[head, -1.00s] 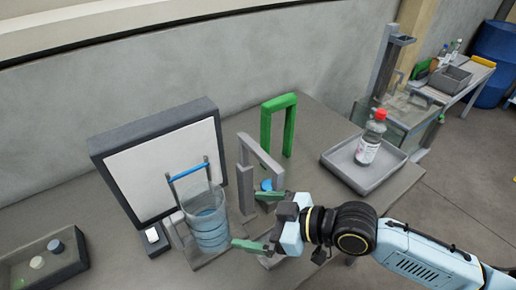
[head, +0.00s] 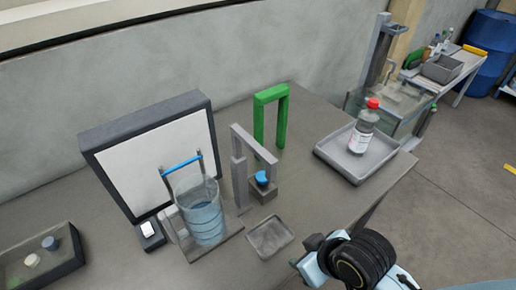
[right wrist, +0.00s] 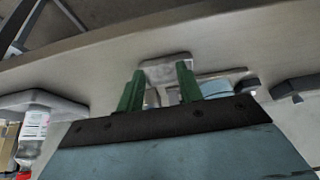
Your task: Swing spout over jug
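The clear jug (head: 203,214) with bluish water and a blue handle bar (head: 182,166) stands upright at the middle left in the head view. The grey spout (head: 255,143) sits on a post (head: 239,182) just right of the jug. Its arm reaches right and its end hangs above a small block with a blue top (head: 262,179), not over the jug. My right gripper (head: 310,268) is at the lower edge, apart from the spout, its fingers hidden there. The right wrist view shows its green fingers (right wrist: 161,82) spread with nothing between them. My left gripper is not in view.
A green arch (head: 270,95) stands behind the spout. A small grey tray (head: 270,237) lies in front. A grey tray (head: 330,152) with a red-capped bottle (head: 362,127) is at right. A framed white panel (head: 155,165) stands behind the jug.

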